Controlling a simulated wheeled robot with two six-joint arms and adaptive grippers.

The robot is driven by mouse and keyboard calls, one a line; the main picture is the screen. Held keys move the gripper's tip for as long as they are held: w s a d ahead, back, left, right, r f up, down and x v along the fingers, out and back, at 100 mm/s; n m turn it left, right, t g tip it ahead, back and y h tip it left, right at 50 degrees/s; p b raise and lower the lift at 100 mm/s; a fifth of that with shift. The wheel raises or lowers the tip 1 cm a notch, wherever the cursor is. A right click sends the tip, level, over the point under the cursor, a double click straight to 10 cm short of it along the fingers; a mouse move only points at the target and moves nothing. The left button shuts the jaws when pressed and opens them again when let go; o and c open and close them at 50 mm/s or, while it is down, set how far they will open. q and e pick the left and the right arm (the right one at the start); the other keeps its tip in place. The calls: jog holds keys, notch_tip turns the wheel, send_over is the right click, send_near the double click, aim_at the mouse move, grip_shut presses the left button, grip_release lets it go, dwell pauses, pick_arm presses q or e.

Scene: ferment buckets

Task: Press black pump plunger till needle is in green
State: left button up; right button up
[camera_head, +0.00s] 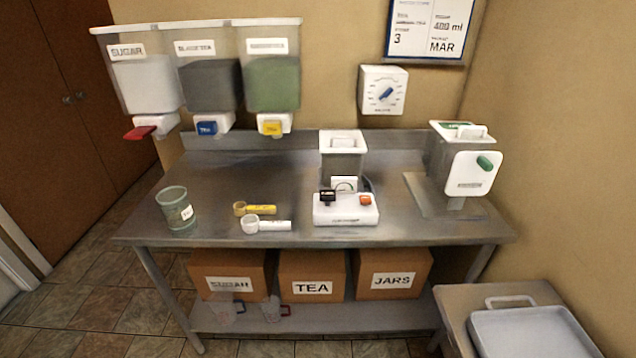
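A white device (345,214) sits on the steel table, right of its middle. A small black part (327,197), which looks like the pump plunger, stands on its left side. An orange knob or button (365,200) is on its right side. A small white dial gauge (344,184) stands upright behind them; its needle and any green zone are too small to read. A grey container with a white lid (343,141) stands directly behind the gauge. Neither of my grippers is in view, and nothing touches the black part.
On the steel table (285,190) are a grey-green cup (177,210), a yellow-handled scoop (255,209), a white-handled scoop (266,225) and a green-knobbed machine (465,165). Dispensers (200,75) hang above. A timer dial (383,90) is on the wall. Boxes (312,275) sit below.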

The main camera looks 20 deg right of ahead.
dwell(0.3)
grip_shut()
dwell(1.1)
